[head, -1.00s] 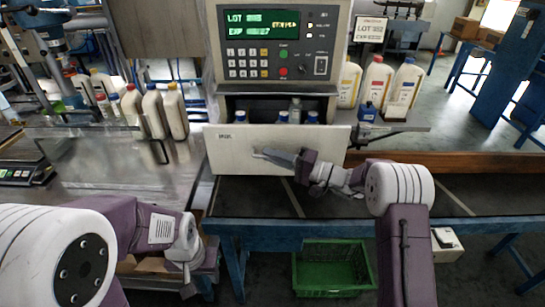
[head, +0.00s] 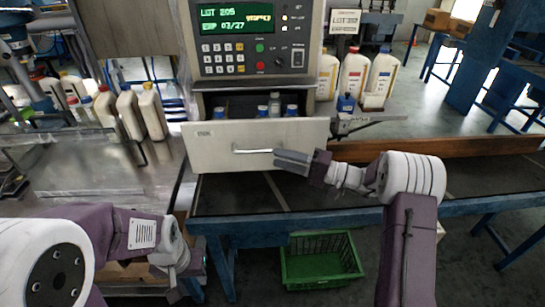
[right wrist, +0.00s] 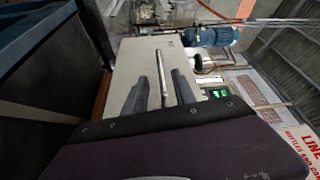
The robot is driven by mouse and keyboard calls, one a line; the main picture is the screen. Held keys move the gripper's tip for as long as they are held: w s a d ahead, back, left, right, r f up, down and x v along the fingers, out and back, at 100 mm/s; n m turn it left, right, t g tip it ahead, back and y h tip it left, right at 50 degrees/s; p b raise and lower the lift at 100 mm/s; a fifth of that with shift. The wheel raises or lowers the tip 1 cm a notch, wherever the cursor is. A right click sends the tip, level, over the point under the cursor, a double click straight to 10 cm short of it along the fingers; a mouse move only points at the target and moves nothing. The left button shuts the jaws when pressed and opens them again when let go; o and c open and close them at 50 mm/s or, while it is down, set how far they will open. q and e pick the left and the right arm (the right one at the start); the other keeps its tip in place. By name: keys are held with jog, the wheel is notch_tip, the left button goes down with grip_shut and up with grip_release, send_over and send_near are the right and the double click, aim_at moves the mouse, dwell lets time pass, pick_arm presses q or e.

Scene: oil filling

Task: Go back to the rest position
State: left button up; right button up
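My right gripper (head: 279,158) is in front of the drawer (head: 210,150), its tips close to the right end of the silver handle (head: 252,151). In the right wrist view its two fingers (right wrist: 158,95) stand apart, with the handle (right wrist: 162,68) showing between them; they do not look closed on it. The drawer stands pulled out under the control panel (head: 250,40), with several blue-capped bottles visible inside. My left gripper (head: 176,272) hangs low at the lower left, in front of the metal table; its fingers are too unclear to tell their opening.
White jugs (head: 352,75) and a small blue bottle (head: 346,103) stand right of the machine. More jugs (head: 150,110) stand on the metal table at left. A green crate (head: 320,280) lies on the floor below the blue-framed bench (head: 390,217).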

dwell(0.3)
jog(key=s+a+f+g+h+p, duration=0.1)
jog(key=s+f+g+h+p, duration=0.2)
jog(key=s, duration=0.5)
jog(key=s+a+f+g+h+p, duration=0.1)
jog(key=s+f+g+h+p, duration=0.1)
jog(key=s+g+h+p, duration=0.45)
jog(key=s+d+n+t+h+p, duration=0.1)
jog(key=s+d+n+t+h, duration=0.1)
jog(key=s+d+h, duration=0.5)
jog(key=s+d+t, duration=0.1)
jog(key=s+d, duration=0.2)
jog(key=d, duration=0.2)
jog(key=shift+s+d+t+h+p, duration=0.3)
jog(key=shift+s+t+h+p, duration=0.05)
